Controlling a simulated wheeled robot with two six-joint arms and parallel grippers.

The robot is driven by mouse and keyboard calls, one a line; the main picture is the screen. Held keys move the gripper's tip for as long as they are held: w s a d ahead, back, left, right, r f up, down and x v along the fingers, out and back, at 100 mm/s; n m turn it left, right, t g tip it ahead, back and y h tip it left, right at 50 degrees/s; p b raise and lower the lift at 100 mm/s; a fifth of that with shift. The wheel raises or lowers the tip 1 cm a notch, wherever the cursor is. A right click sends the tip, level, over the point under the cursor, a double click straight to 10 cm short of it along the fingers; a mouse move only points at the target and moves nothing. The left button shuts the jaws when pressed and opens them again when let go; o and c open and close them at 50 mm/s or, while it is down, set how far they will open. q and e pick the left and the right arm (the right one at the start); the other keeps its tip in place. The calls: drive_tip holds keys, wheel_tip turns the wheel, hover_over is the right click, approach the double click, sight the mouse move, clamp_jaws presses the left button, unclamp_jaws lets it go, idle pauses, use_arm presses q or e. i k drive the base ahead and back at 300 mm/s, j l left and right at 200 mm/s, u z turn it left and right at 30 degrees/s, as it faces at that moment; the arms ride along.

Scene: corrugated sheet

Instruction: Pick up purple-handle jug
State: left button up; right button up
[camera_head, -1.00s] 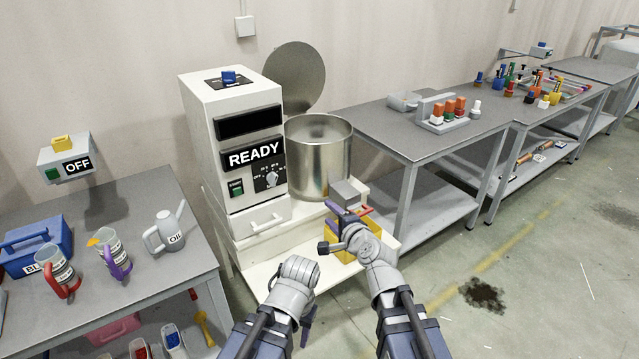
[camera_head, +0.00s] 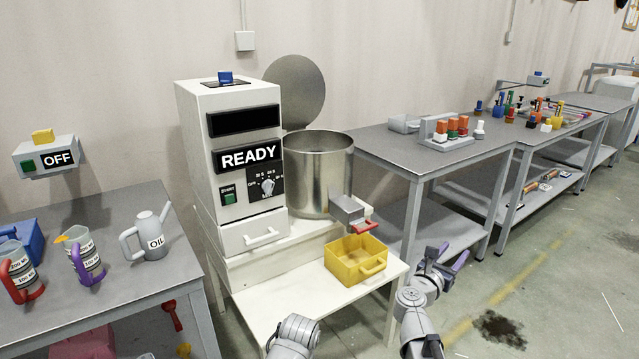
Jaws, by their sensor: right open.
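The purple-handle jug (camera_head: 88,256) stands upright on the left table (camera_head: 120,292). My right gripper (camera_head: 452,262) is open and empty, to the right of the yellow bin and far from the jug. My left arm shows only as a grey link at the bottom middle; its gripper is out of the frame.
A red-handle jug (camera_head: 20,272) stands left of the purple one, and a grey oil can (camera_head: 150,238) stands to its right. The white machine (camera_head: 232,160), metal pot (camera_head: 322,178) and yellow bin (camera_head: 345,268) fill the middle.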

sight(80, 248)
drive_tip(key=u, duration=1.45)
drive_tip(key=j, duration=0.1)
drive_tip(key=k, duration=0.05)
